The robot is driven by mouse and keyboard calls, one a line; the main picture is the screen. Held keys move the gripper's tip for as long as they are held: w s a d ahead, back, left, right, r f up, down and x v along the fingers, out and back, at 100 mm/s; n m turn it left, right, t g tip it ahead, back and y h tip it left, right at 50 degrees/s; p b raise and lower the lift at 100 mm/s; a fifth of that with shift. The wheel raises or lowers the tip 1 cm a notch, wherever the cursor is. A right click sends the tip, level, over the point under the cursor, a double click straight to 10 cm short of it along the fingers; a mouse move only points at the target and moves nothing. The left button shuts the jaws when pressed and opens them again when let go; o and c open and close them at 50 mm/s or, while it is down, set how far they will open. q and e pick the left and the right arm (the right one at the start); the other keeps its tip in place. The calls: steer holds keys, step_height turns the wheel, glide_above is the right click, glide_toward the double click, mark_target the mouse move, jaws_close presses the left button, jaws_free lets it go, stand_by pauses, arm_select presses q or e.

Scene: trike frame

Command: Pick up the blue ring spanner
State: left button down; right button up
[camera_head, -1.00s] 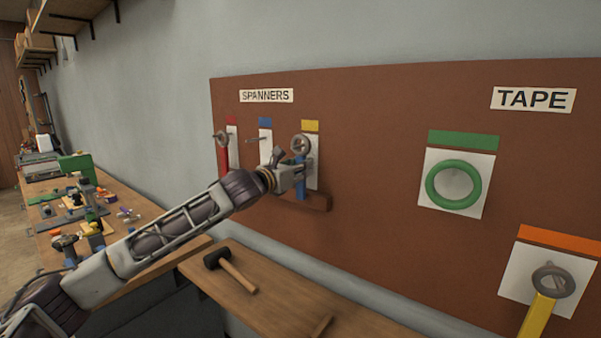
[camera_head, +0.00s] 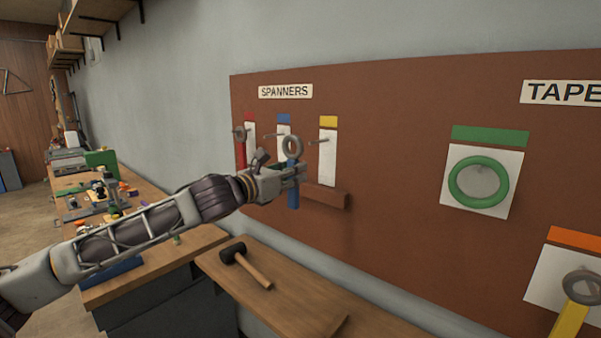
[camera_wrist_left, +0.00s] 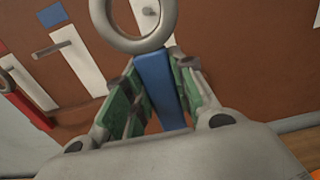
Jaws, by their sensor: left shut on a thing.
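The blue ring spanner (camera_head: 293,196) has a grey ring at its top and a blue handle. My left gripper (camera_head: 296,174) is shut on its handle and holds it upright in front of the brown board. In the left wrist view the blue handle (camera_wrist_left: 160,88) is between the green-lined fingers of the gripper (camera_wrist_left: 155,95), with the grey ring beyond the fingertips. The peg under the yellow label (camera_head: 318,141) is bare, and the spanner is off it. The lower handle is partly hidden by the gripper. My right gripper is not in view.
A red spanner (camera_head: 241,155) hangs at the board's left. The peg by the blue label (camera_head: 284,119) is empty. A brown ledge (camera_head: 327,195) juts out below. Green tape (camera_head: 452,182) hangs right. A mallet (camera_head: 245,264) lies on the bench below.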

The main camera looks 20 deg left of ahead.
arm_select(q)
steer(key=b+v, duration=0.1)
steer(key=v, duration=0.6)
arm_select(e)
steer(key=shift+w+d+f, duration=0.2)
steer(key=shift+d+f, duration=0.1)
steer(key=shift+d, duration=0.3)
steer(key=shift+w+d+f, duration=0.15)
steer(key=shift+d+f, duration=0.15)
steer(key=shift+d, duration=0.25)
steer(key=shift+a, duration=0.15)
